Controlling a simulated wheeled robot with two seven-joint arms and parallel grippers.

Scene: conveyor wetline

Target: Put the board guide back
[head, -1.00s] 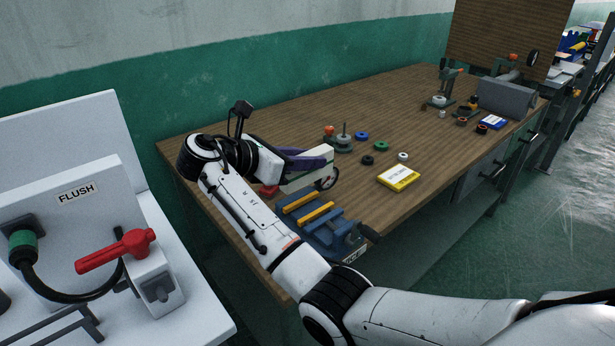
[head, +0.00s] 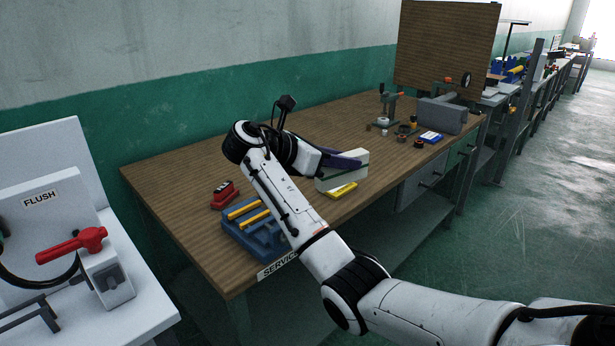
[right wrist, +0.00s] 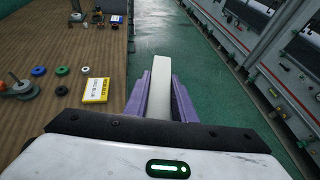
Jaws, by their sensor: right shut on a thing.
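My right gripper (head: 350,160) has purple fingers and is shut on a pale, flat-sided bar that I take to be the board guide (head: 343,175). In the right wrist view the board guide (right wrist: 161,65) sticks out forward between the fingers (right wrist: 160,95). My left gripper is not in view.
A white FLUSH unit (head: 45,215) stands left. Green floor is clear at right.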

